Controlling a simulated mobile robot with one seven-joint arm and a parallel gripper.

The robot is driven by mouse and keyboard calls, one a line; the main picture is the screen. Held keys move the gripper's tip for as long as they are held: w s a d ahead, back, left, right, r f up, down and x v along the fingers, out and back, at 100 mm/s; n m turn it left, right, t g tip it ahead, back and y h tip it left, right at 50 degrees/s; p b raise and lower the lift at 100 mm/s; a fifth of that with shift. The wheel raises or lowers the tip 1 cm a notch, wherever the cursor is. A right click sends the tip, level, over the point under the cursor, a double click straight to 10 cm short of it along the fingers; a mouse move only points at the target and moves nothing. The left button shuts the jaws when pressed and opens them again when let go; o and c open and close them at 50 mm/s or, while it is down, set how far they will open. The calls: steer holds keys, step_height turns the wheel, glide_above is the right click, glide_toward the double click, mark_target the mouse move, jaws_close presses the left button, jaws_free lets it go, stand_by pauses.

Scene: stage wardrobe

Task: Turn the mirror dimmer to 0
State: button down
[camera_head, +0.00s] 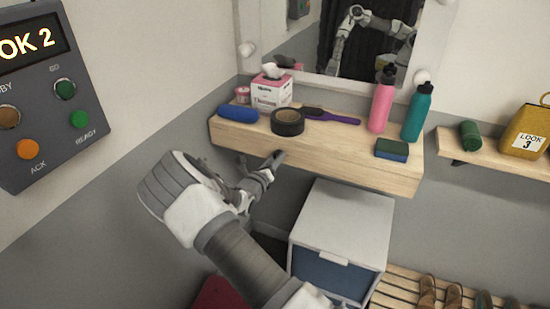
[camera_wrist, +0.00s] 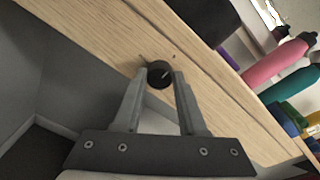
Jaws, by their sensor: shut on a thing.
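The mirror dimmer is a small round black knob (camera_wrist: 159,75) with a pale pointer line, on the front edge of the wooden shelf (camera_wrist: 100,35). In the wrist view my gripper (camera_wrist: 160,85) has one finger on each side of the knob, closed on it. The pointer line slants toward the upper right; any scale marks around it are too small to read. In the head view my gripper (camera_head: 270,163) is at the front face of the shelf (camera_head: 330,160), below the black tape roll, and hides the knob. The mirror (camera_head: 340,45) stands behind the shelf.
On the shelf are a blue roll (camera_head: 238,113), black tape (camera_head: 288,121), a tissue box (camera_head: 272,92), a purple brush (camera_head: 335,117), pink (camera_head: 381,105) and teal (camera_head: 417,112) bottles and a sponge (camera_head: 391,149). A white cabinet (camera_head: 345,220) stands below. A control panel (camera_head: 50,95) is at left.

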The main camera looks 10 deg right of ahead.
stand_by(0.4)
steer(key=shift+c, duration=2.3)
jaws_free()
steer(key=shift+s, duration=0.1)
steer(key=v, duration=1.7)
steer(key=shift+s+p, duration=0.15)
steer(key=shift+p, duration=0.25)
